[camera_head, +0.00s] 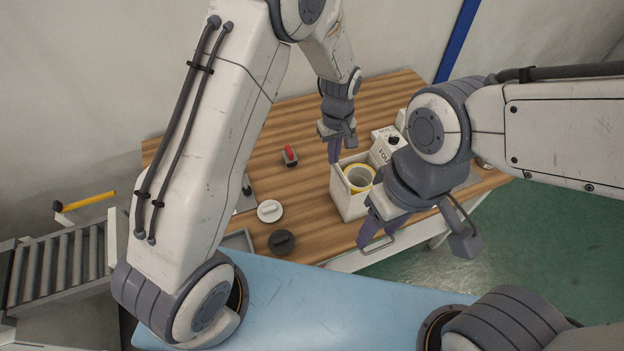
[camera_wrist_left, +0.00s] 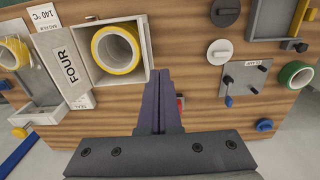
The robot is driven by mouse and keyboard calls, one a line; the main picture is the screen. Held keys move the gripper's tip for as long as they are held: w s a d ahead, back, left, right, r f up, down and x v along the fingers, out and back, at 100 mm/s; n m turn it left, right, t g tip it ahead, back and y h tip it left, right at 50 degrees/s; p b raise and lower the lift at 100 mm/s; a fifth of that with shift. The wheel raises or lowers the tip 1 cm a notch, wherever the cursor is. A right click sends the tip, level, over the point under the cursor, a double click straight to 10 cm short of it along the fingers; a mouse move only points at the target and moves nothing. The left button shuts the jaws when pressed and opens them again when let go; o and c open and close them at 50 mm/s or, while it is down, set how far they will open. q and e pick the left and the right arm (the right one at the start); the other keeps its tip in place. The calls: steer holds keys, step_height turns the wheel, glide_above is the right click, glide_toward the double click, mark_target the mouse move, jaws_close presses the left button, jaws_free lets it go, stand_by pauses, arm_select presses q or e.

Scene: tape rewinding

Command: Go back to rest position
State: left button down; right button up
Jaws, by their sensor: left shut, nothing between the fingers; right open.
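My left gripper (camera_head: 335,152) hangs over the wooden table just behind the white open box (camera_head: 345,207), its fingers pointing down. In the left wrist view its two purple fingers (camera_wrist_left: 161,95) are pressed together with nothing between them, beside the box's edge. My right gripper (camera_head: 376,236) is at the table's front edge, in front of and to the right of the box, its purple fingers apart and empty. A yellow-rimmed tape roll (camera_head: 359,178) sits inside the box; it also shows in the left wrist view (camera_wrist_left: 118,49).
A white disc (camera_head: 270,211) and a dark disc (camera_head: 282,242) lie left of the box, with a small red-handled item (camera_head: 289,155) behind. A roller conveyor (camera_head: 55,262) stands far left. The back of the table is clear.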

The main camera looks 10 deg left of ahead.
stand_by(0.3)
arm_select(q)
steer(key=s+d+r+m+b, duration=0.3)
steer(key=s+r+m+b, duration=0.3)
steer(key=s, duration=0.6)
steer(key=s+a+r+m+h+b, duration=0.1)
steer(key=s+m+b, duration=0.3)
steer(key=s+m, duration=0.4)
steer(key=s+a, duration=0.1)
steer(key=s, duration=0.6)
steer(key=shift+a, duration=0.2)
steer(key=shift+w+r, duration=0.1)
